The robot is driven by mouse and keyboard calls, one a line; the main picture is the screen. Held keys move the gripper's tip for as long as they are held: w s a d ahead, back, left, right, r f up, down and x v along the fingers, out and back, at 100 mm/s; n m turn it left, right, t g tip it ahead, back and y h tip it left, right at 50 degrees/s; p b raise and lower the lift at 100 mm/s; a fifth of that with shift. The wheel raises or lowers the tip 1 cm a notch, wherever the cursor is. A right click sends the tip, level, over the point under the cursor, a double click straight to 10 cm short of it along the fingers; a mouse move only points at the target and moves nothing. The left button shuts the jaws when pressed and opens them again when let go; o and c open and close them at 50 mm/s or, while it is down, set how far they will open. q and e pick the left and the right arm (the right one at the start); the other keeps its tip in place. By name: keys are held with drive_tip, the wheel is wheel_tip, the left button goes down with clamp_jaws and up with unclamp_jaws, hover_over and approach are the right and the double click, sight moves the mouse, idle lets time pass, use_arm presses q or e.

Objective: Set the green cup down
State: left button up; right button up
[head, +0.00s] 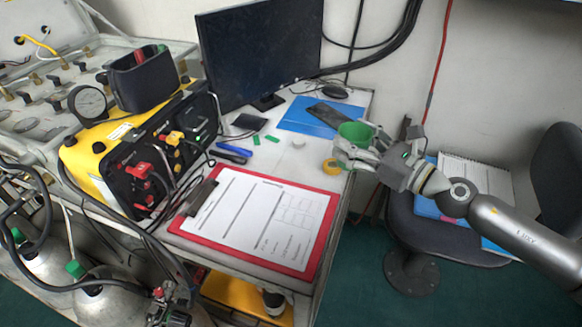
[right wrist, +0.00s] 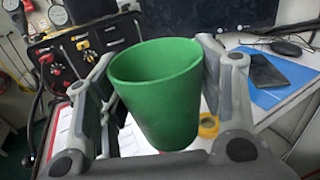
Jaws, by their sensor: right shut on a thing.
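The green cup (head: 355,133) is in my right gripper (head: 352,152), at the right edge of the desk in the head view. The gripper is shut on it, with a finger on each side. In the right wrist view the green cup (right wrist: 160,95) is large, its open mouth facing up and slightly tilted. It hides part of the desk behind it. I cannot tell how far its base is above the desk (head: 310,160). My left gripper is not in view.
A red clipboard (head: 312,262) with papers lies at the desk's front. A yellow tape roll (head: 331,166) is close below the gripper. A blue folder with a dark phone (head: 328,115) lies behind. A monitor (head: 258,50) stands at the back. A chair (head: 440,232) is at right.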

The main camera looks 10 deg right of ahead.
drive_tip(key=shift+w+d+r+y, duration=0.3)
drive_tip(key=shift+w+d+r, duration=0.1)
drive_tip(key=shift+d, duration=0.15)
drive_tip(key=shift+w+d+r+b, duration=0.1)
drive_tip(key=shift+w+r+b, duration=0.05)
drive_tip(key=shift+r+b, duration=0.15)
drive_tip(key=shift+w+r+n, duration=0.15)
drive_tip(key=shift+w+n, duration=0.15)
drive_tip(key=w+a+f, duration=0.2)
drive_tip(key=w+f, duration=0.1)
drive_tip(key=f, duration=0.1)
drive_tip(key=w+a+f, duration=0.3)
drive_tip(key=w+f, duration=0.1)
drive_tip(key=w+a+f, duration=0.2)
drive_tip(key=w+f, duration=0.2)
drive_tip(key=shift+w+a+f, duration=0.1)
drive_tip(key=shift+a, duration=0.2)
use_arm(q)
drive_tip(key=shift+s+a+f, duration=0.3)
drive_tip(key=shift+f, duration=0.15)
use_arm(e)
drive_tip(key=shift+f, duration=0.4)
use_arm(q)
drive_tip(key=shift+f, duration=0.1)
